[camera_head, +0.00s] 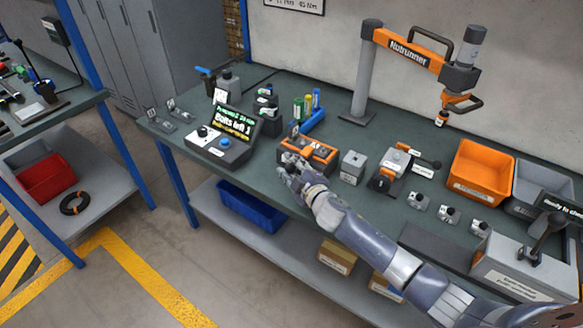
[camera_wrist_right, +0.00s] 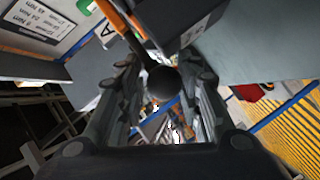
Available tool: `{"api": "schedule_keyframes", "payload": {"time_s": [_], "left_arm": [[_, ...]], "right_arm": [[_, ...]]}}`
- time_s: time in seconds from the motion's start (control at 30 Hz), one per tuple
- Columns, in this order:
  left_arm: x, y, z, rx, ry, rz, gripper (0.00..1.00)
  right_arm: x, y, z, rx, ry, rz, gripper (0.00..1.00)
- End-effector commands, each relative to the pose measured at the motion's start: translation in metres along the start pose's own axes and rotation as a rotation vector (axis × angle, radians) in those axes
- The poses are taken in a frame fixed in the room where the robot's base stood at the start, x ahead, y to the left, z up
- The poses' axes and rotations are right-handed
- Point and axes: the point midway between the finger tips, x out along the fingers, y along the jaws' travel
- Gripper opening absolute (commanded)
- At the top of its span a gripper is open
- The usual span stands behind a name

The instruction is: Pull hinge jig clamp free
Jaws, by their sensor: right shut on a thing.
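The hinge jig (camera_head: 322,153), an orange and dark block, sits on the green workbench near its front edge. My right gripper (camera_head: 288,170) is at the jig's front left side, its arm reaching in from the lower right. In the right wrist view a clamp lever with a black ball knob (camera_wrist_right: 163,82) and an orange stem reaches between the two fingers of my right gripper (camera_wrist_right: 163,108), which is shut on it. In the head view the lever is hidden behind the gripper. My left gripper is not in view.
A control box with a lit screen (camera_head: 230,130) stands left of the jig. A grey block (camera_head: 353,166) and a toggle fixture (camera_head: 390,172) stand to the right. The orange nutrunner arm (camera_head: 408,50) overhangs behind. Orange bin (camera_head: 484,168) is at right.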

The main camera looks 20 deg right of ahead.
Motion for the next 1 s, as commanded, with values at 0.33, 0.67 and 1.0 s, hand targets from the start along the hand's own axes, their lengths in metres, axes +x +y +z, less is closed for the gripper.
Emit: {"api": "schedule_keyframes", "payload": {"time_s": [0.33, 0.67, 1.0], "left_arm": [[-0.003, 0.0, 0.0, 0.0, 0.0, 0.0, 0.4], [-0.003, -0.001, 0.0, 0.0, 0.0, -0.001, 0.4], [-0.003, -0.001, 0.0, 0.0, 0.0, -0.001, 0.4]], "right_arm": [[-0.015, -0.023, -0.015, 0.013, -0.011, -0.012, 0.0], [-0.015, -0.025, -0.015, 0.011, -0.009, -0.015, 0.48], [-0.014, -0.02, -0.015, 0.006, -0.009, -0.008, 0.48]]}}
